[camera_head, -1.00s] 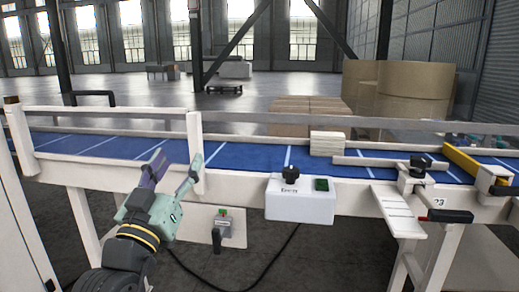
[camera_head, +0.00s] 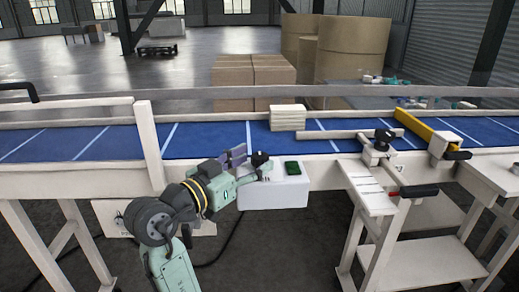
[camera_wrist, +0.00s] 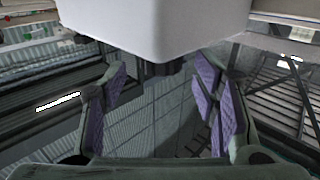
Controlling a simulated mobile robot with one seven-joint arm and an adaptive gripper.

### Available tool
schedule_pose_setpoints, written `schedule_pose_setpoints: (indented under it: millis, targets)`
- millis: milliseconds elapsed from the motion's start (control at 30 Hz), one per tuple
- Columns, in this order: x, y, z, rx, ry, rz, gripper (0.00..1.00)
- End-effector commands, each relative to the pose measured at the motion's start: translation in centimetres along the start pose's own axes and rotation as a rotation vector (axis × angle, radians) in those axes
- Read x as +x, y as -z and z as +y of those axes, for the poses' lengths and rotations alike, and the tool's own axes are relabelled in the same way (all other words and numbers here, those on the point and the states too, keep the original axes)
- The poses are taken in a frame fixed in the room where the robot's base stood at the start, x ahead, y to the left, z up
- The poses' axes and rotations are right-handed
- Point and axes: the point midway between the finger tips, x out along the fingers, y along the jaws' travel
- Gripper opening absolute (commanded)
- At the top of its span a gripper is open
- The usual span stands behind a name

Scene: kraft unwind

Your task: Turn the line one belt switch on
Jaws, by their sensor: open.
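A white control box (camera_head: 274,194) is fixed to the front of the belt frame. In the wrist view the box (camera_wrist: 155,25) fills the top, above and between the spread purple-padded fingers (camera_wrist: 163,95). A dark piece at the box's lower edge shows between them; I cannot tell if it is the knob.
The blue belt (camera_head: 205,139) runs across, with a pale stack (camera_head: 287,117) on it. A second black knob (camera_head: 383,137) and a red-ended handle (camera_head: 418,190) are to the right. A white post (camera_head: 149,147) stands left of my gripper. A cable hangs below.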

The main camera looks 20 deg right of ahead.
Motion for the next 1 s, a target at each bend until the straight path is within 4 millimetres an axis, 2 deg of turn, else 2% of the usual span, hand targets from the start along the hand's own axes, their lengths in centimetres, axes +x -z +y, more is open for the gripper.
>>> schedule_pose_setpoints:
  millis: [33,200,567,1000]
  targets:
    - [0.9,0.2,0.1,-0.002,-0.004,-0.001,0.55]
    - [2.7,0.1,0.0,-0.001,-0.001,0.0,0.55]
    - [3.3,0.0,0.0,0.0,0.002,0.001,0.55]
    - [3.3,0.0,-0.1,0.0,0.002,0.001,0.27]
